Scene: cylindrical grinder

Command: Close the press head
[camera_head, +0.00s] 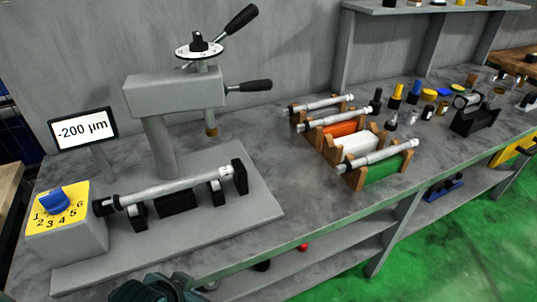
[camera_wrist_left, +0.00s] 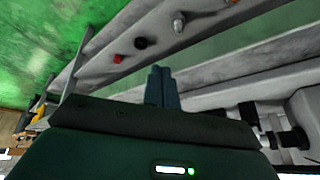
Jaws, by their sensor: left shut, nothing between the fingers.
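The press head (camera_head: 175,92) is a grey block on a round column above a grey base plate. It carries a round dial (camera_head: 199,50) and two black-handled levers, one (camera_head: 240,19) angled up and one (camera_head: 248,86) pointing right. A brass-tipped spindle (camera_head: 211,128) hangs from it, clear of the metal shaft (camera_head: 175,187) lying on black supports below. My left arm shows dark teal at the bottom edge of the head view. In the left wrist view my left gripper (camera_wrist_left: 162,72) is shut and empty, apart from the machine. My right gripper is not in view.
A display (camera_head: 84,130) reads -200 µm. A yellow selector box (camera_head: 62,228) with a blue knob stands at the left. Wooden racks (camera_head: 352,180) with shafts stand right of the press. Small items and a wall shelf (camera_head: 430,8) lie further right. Bare bench separates press and racks.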

